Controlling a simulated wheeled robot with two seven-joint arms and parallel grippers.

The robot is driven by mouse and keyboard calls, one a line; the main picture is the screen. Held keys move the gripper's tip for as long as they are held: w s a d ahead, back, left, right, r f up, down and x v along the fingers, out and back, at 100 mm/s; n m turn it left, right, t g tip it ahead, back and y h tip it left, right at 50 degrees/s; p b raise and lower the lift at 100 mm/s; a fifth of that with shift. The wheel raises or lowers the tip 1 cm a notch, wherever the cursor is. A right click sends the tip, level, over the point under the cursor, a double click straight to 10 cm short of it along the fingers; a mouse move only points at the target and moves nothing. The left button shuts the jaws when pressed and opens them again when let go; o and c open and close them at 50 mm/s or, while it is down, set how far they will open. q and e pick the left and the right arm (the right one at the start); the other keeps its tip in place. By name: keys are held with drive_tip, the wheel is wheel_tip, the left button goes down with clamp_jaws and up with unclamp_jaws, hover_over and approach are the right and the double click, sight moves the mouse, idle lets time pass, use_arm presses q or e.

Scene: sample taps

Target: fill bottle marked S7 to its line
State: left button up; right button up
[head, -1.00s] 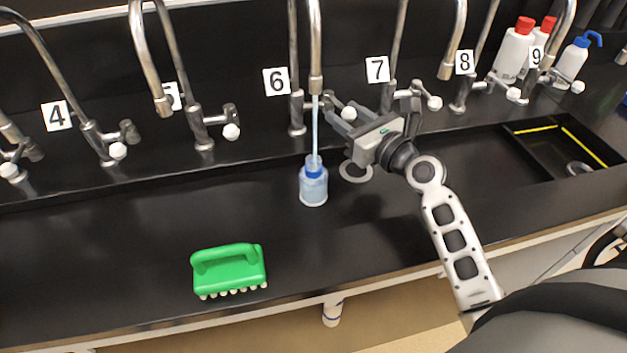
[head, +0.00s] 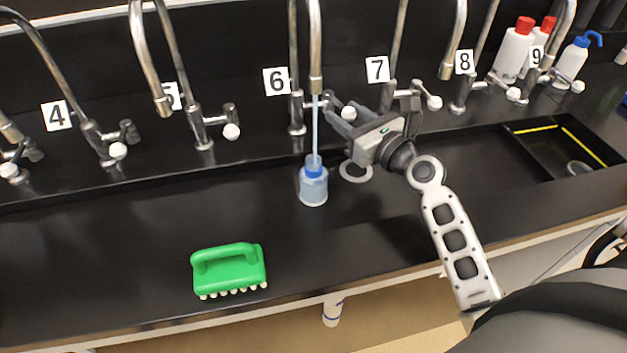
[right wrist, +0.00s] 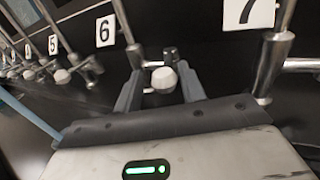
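A small clear bottle with a blue neck (head: 313,187) stands upright on the black counter under the spout of tap 6 (head: 315,86). A thin stream of water (head: 315,130) runs from the spout into its mouth. Pale blue liquid shows in the bottle; its marking and line are too small to read. My right gripper (head: 340,120) is at the handle of tap 6. In the right wrist view, the white knob (right wrist: 163,80) sits between the fingers (right wrist: 160,90), with gaps on both sides. My left gripper is out of view.
A green brush (head: 229,270) lies at the front of the counter. A pale ring (head: 355,172) lies just right of the bottle. Other numbered taps line the back; a sink (head: 540,150) and bottles (head: 514,50) are at right.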

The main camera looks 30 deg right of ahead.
drive_tip(key=shift+a+r, duration=0.1)
drive_tip(key=shift+a, duration=0.15)
drive_tip(key=s+p, duration=0.1)
drive_tip(key=s, duration=0.6)
drive_tip(key=shift+d, duration=0.25)
idle(0.4)
idle(0.4)
